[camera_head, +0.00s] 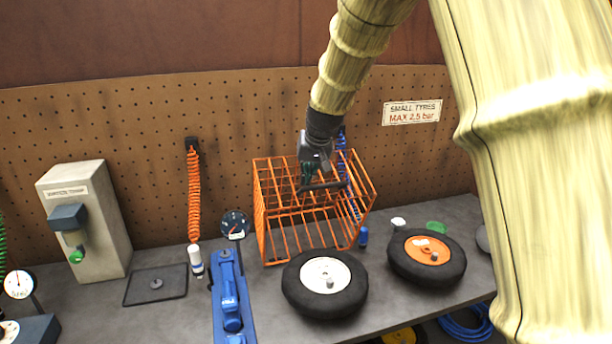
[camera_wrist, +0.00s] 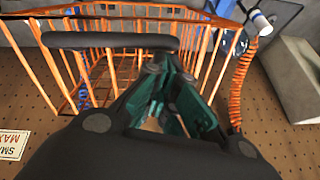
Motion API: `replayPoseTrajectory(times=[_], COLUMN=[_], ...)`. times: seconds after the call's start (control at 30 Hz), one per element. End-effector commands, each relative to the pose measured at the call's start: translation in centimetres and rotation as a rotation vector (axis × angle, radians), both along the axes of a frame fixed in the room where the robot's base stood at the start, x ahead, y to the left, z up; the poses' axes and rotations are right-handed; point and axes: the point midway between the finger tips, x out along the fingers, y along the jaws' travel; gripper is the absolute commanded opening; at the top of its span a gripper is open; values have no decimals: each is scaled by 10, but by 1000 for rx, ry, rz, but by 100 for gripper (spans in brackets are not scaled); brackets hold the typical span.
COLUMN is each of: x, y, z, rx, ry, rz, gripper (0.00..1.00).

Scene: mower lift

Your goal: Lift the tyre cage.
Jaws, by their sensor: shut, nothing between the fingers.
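The tyre cage (camera_head: 262,222) is an orange wire frame standing on the grey bench against the pegboard. A dark handle bar (camera_head: 325,186) lies across its top. My gripper (camera_head: 308,180) is at the top of the cage, right by the handle, pointing down. In the wrist view, the green-and-black fingers (camera_wrist: 168,85) are shut with nothing held. The handle also shows there (camera_wrist: 105,41), close to the fingers, with the orange cage wires (camera_wrist: 95,72) behind it. I cannot tell whether the fingers touch the handle.
Two small wheels, one white-hubbed (camera_head: 326,276) and one orange-hubbed (camera_head: 428,250), lie in front of the cage. A blue tool (camera_head: 230,300) lies to the left. An orange coiled hose (camera_head: 194,190) hangs left of the cage. A grey box (camera_head: 92,220) stands farther left.

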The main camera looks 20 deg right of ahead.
Motion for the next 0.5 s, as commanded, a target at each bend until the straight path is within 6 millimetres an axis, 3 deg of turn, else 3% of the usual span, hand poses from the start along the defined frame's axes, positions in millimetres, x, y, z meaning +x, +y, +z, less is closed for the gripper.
replayPoseTrajectory(times=[0.03, 0.27, 0.5], x=[2, 9, -8], y=[-2, -8, -8], z=[10, 27, 43], rx=[1, -1, -1], ry=[-1, -4, -5], rz=[-1, 1, 1], gripper=[0, 0, 0])
